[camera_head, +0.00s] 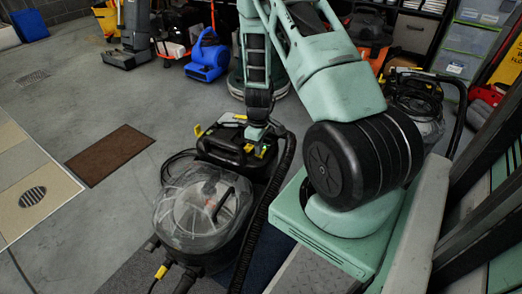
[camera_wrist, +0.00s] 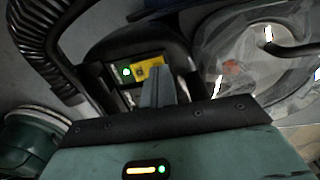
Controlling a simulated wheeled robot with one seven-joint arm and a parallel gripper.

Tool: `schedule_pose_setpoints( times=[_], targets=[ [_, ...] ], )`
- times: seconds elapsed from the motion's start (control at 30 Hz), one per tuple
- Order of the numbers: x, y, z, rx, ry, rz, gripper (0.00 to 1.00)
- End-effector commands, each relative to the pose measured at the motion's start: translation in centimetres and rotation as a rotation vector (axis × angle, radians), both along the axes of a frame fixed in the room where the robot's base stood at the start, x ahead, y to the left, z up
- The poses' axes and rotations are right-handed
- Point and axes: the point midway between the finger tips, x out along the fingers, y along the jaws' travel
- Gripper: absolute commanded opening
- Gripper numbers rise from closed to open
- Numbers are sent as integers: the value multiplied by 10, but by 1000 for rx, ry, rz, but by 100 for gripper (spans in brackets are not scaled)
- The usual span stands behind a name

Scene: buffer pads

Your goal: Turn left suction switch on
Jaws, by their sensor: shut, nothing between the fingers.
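The black cleaning machine (camera_head: 222,150) stands on the floor with a clear domed tank (camera_head: 203,207) in front. Its control panel (camera_wrist: 112,74) shows in the wrist view, with a green-lit spot (camera_wrist: 125,72) on the left and a yellow label (camera_wrist: 147,68) beside it. My gripper (camera_head: 263,150) is over the machine's rear top. In the wrist view my gripper's fingers (camera_wrist: 156,72) are together and empty, in front of the panel, just right of the green light and overlapping the label. They hide part of the panel; I cannot tell whether they touch it or make out the left suction switch itself.
A black corrugated hose (camera_head: 262,213) runs along the machine's right side, and it shows at upper left in the wrist view (camera_wrist: 38,45). A brown mat (camera_head: 110,154) lies on open floor to the left. A blue blower (camera_head: 207,57) stands behind.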

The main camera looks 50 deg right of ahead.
Motion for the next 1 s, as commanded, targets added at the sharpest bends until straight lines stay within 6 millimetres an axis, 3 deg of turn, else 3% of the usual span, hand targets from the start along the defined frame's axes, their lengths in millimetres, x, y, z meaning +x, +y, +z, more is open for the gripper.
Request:
schedule_pose_setpoints(
  times=[0.6,1.0],
  targets=[
    [0,0,51,0,0,1,0],
    [0,0,52,0,0,0,0]
  ],
)
